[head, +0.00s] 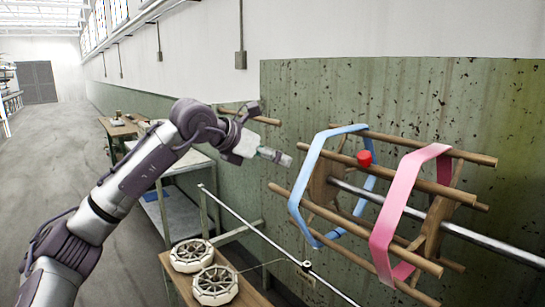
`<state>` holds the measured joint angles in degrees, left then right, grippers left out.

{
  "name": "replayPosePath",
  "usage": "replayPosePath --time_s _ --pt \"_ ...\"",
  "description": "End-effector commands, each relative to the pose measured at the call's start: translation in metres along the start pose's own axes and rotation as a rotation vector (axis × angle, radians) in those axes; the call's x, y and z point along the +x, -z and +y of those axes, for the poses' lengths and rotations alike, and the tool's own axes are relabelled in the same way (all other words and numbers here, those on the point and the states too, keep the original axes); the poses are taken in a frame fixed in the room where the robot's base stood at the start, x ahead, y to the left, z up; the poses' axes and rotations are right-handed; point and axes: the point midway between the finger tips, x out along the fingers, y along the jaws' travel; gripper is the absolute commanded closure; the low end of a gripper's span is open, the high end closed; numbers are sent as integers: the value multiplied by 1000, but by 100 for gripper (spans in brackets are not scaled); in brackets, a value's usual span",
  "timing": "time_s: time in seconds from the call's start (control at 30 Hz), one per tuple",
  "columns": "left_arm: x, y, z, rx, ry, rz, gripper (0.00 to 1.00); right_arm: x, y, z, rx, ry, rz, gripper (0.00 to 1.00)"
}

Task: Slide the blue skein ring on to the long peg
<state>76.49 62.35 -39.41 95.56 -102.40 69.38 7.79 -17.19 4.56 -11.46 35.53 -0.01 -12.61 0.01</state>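The blue skein ring (302,185) is a flat angular band looped around the wooden bars of the reel (350,160), near its left end. My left gripper (284,158) is just left of the ring's upper part in the picture, with its fingers pointing right. It looks apart from the ring and empty, but its finger gap cannot be made out. A wooden peg (268,120) sticks out at the green wall, partly hidden behind my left gripper and wrist. I cannot tell whether this is the long peg. My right gripper is out of view.
A pink skein ring (405,200) sits around the reel's right part. A metal shaft (490,243) runs through the reel. Two round spoked objects (215,286) stand on a wooden table below. Open floor lies left.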

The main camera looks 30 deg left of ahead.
Motion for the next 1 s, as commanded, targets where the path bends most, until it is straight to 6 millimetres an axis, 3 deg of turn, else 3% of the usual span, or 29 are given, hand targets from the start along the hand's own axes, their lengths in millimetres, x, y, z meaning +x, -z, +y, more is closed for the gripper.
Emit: replayPosePath --time_s 1.0 --pt "98 -1 -4 0 8 -2 29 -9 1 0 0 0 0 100"
